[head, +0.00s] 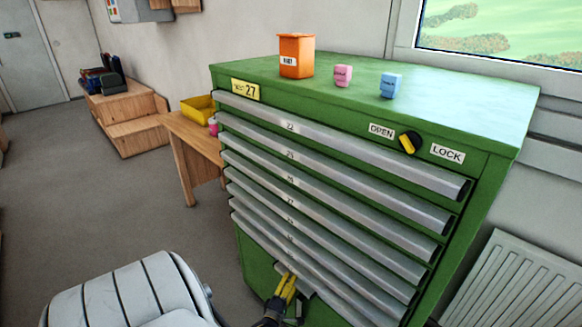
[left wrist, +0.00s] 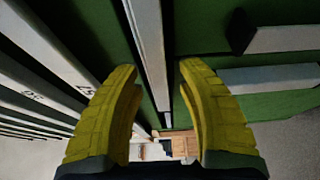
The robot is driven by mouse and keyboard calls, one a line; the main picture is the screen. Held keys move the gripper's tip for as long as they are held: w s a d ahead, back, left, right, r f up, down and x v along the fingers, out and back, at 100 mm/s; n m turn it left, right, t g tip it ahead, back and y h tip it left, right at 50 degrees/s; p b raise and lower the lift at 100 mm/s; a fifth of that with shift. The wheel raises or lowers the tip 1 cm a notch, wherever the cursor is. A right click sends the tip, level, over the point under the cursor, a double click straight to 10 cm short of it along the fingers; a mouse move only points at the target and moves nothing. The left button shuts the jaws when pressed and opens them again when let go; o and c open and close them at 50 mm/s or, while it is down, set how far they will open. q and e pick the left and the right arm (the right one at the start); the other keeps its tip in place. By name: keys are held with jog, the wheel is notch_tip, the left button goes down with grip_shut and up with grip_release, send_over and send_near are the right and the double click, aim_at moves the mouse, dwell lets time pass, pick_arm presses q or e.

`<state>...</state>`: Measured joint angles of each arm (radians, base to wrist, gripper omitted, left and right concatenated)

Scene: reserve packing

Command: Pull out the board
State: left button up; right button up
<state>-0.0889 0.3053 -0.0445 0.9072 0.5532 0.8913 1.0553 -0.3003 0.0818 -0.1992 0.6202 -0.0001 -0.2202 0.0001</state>
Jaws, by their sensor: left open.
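The green cabinet (head: 225,95) has several drawers with long grey handle rails. My left gripper (head: 287,286), with yellow fingers, is at the low front of the cabinet, near the lowest rails. A short grey edge (head: 307,291) shows just beside the fingers; it may be the board, but I cannot tell for sure. In the left wrist view, the fingers (left wrist: 165,105) are open, and a pale narrow bar (left wrist: 149,45) runs lengthwise in the gap between them. I cannot tell whether the fingers touch it. My right gripper is not in view.
An orange bin (head: 296,58), a pink block (head: 343,76) and a blue block (head: 390,85) stand on the cabinet top. A knob (head: 409,143) sits between the OPEN and LOCK labels. A wooden table (head: 185,140) stands left, a radiator (head: 510,280) right.

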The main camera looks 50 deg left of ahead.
pick_arm(q)
jog(key=shift+w+a, duration=0.15)
jog(key=shift+w, duration=0.1)
jog(key=shift+c, duration=0.6)
grip_shut()
jog(key=shift+s, duration=0.1)
